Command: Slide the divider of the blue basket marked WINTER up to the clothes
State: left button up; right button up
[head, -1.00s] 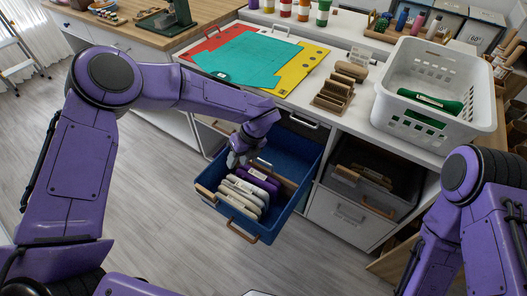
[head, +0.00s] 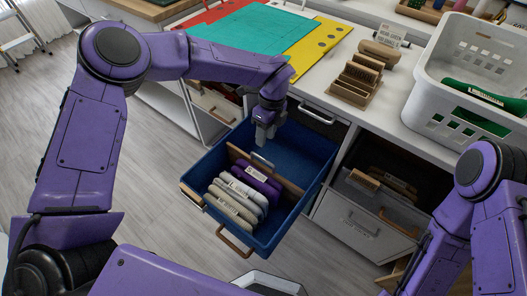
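The blue basket (head: 318,174) is pulled out of the cubby unit below the counter. Several folded clothes stand on edge in its front part: pale grey and white ones (head: 236,196) and a purple one (head: 258,182) at the back of the row. The wooden divider (head: 289,184) stands across the basket just behind the purple one, with a pale tab on its top; any gap between them is too small to judge. My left gripper (head: 264,141) points down inside the basket, behind the divider, its grey fingers together. Contact with the divider is unclear. My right gripper is out of view.
On the counter are a white laundry basket (head: 455,75), a wooden card holder (head: 357,84) and coloured sheets (head: 262,38). Floor left of the basket is clear.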

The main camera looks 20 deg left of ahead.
aim_at(262, 158)
pick_arm(q)
jog(key=f, duration=0.2)
jog(key=s+f, duration=0.1)
jog(key=f, duration=0.4)
jog(key=shift+s+a+f, duration=0.15)
jog(key=shift+s+a, duration=0.1)
jog(key=shift+s, duration=0.05)
grip_shut()
